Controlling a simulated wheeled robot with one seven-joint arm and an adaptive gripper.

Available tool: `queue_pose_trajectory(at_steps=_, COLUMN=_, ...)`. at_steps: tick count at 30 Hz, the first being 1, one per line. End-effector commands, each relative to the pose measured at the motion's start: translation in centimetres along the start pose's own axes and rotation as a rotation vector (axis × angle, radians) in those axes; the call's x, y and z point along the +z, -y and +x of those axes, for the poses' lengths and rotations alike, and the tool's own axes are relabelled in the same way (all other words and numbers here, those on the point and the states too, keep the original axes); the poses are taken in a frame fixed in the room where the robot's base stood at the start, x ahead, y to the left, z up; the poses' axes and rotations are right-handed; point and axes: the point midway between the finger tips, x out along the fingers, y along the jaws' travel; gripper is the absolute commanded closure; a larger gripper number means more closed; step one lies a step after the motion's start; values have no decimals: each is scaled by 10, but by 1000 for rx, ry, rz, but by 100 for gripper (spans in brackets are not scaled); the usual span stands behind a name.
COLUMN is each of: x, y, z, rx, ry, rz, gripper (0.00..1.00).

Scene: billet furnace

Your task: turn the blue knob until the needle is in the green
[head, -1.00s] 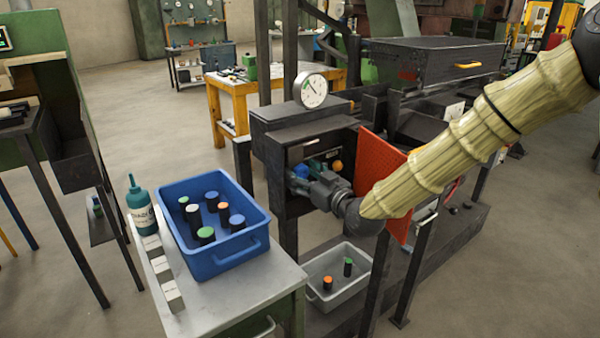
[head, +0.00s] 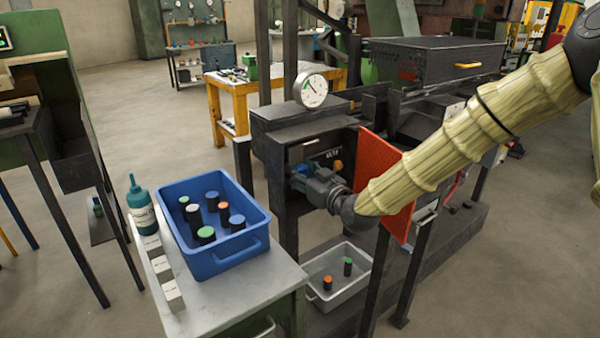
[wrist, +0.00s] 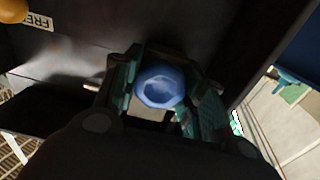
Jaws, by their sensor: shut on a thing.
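The blue knob (wrist: 160,86) sits between my fingers in the wrist view. My gripper (head: 302,174) is shut on it inside the dark open-fronted box (head: 268,160), and little of the knob shows in the head view. The fingers (wrist: 158,100) stand on both sides of the knob. The round white gauge (head: 311,90) stands on top of the box. Its dark needle points to the upper left, close to a small green mark at the dial's left; whether it lies inside the green is too small to tell.
An orange knob (head: 338,165) is to the right of my gripper in the box. A red-orange panel (head: 400,218) stands open beside my arm. A blue bin (head: 262,250) with several capped cylinders is on the bench at left. A grey tray (head: 357,293) lies below.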

Motion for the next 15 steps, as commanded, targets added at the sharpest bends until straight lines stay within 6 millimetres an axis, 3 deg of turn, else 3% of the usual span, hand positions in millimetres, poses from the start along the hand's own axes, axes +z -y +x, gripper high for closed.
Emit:
queue_pose_trajectory(at_steps=7, x=0, y=-1, z=0, rx=1, ry=0, rz=172, gripper=83)
queue_pose_trajectory(at_steps=15, x=0, y=0, z=0, rx=0, ry=0, rz=206, gripper=83)
